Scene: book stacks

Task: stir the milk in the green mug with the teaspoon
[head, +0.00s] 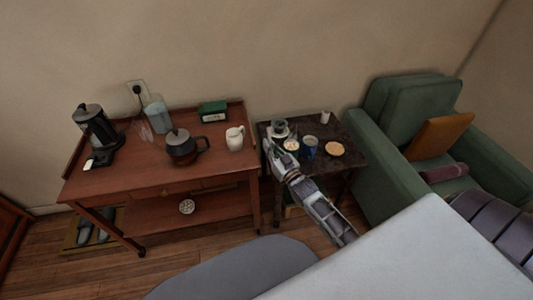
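A small dark greenish mug (279,126) stands upright at the back left of the small dark side table (345,164). It seems to sit on a pale saucer, and its contents are too small to make out. My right gripper (270,146) reaches in from the lower right to the table's left edge, just in front of the mug. Whether its fingers are open or shut is too small to tell. I cannot make out a teaspoon; the gripper and its arm may hide it. My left gripper is not in view.
A blue mug (309,146), a small round dish (291,145), a round tan item (335,149) and a white cup (325,117) share the side table. A wooden cart (130,180) with a white jug (235,138) and dark teapot (182,147) stands left; a green armchair (390,158) stands right.

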